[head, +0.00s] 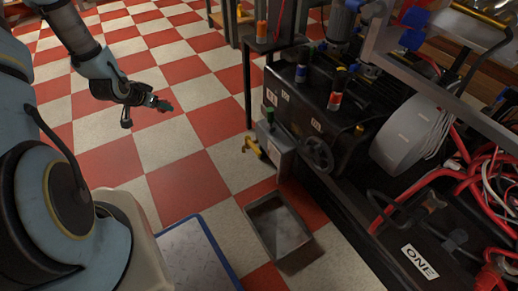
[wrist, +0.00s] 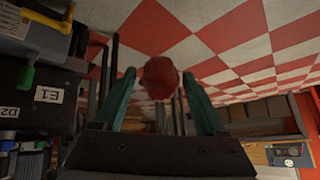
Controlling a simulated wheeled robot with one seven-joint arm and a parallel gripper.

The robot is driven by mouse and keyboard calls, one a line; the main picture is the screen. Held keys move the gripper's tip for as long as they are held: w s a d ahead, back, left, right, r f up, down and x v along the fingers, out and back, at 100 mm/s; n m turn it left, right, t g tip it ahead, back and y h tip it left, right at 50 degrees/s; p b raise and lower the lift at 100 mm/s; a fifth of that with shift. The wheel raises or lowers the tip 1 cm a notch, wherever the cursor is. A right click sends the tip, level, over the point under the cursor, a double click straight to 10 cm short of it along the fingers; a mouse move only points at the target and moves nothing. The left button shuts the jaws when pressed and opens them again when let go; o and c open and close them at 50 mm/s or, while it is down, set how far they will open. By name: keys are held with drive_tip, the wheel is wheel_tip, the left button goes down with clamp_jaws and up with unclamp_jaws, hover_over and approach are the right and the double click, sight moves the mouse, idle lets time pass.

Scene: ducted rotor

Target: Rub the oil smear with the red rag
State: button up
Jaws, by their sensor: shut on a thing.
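My gripper (wrist: 160,92) is shut on a bunched red rag (wrist: 160,77), which sits between the tips of its two teal fingers in the wrist view. In the head view my gripper (head: 161,103) is held out over the checkered floor, left of the black machine and apart from it. The rag is too small to make out clearly there. I cannot pick out the oil smear for certain; a dark patch (head: 298,263) lies on the floor at the near end of the grey tray, and it may be only shadow.
The grey open tray (head: 251,222) lies on the floor beside the black machine (head: 300,105), which has a handwheel (head: 317,154) and bottles on top. A blue-edged pale panel (head: 185,262) is at the bottom. Red hoses (head: 470,185) crowd the right. Open floor lies left.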

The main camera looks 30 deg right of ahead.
sight(304, 138)
drive_tip(key=s+d+f+m+h+b, duration=0.35)
drive_tip(key=d+f, duration=0.25)
drive_tip(key=d, duration=0.3)
drive_tip(key=shift+s+d+f+m+g+h+b, duration=1)
drive_tip(key=shift+s+d+h+b, duration=0.75)
drive_tip(key=shift+s+d, duration=1.8)
drive_tip(key=shift+s+d+f+m+g+h+b, duration=0.65)
drive_tip(key=shift+s+d+m+g+h+b, duration=0.6)
drive_tip(key=shift+s+d+b, duration=2.1)
drive_tip(key=shift+s+d+f+m+g+h+b, duration=0.95)
drive_tip(key=shift+s+d+h, duration=0.6)
drive_tip(key=shift+s+d, duration=2.2)
drive_tip(key=shift+w+d, duration=0.3)
drive_tip(key=shift+d, duration=0.3)
drive_tip(key=shift+w+d, duration=0.25)
drive_tip(key=shift+d, duration=0.35)
drive_tip(key=shift+w+d, duration=0.3)
drive_tip(key=shift+d, duration=0.3)
drive_tip(key=shift+s+a+r+p, duration=0.15)
drive_tip(key=shift+s+p, duration=0.3)
drive_tip(key=shift+s, duration=1.45)
drive_tip(key=shift+s+p, duration=0.3)
drive_tip(key=shift+s, duration=1.5)
drive_tip(key=shift+a, duration=0.15)
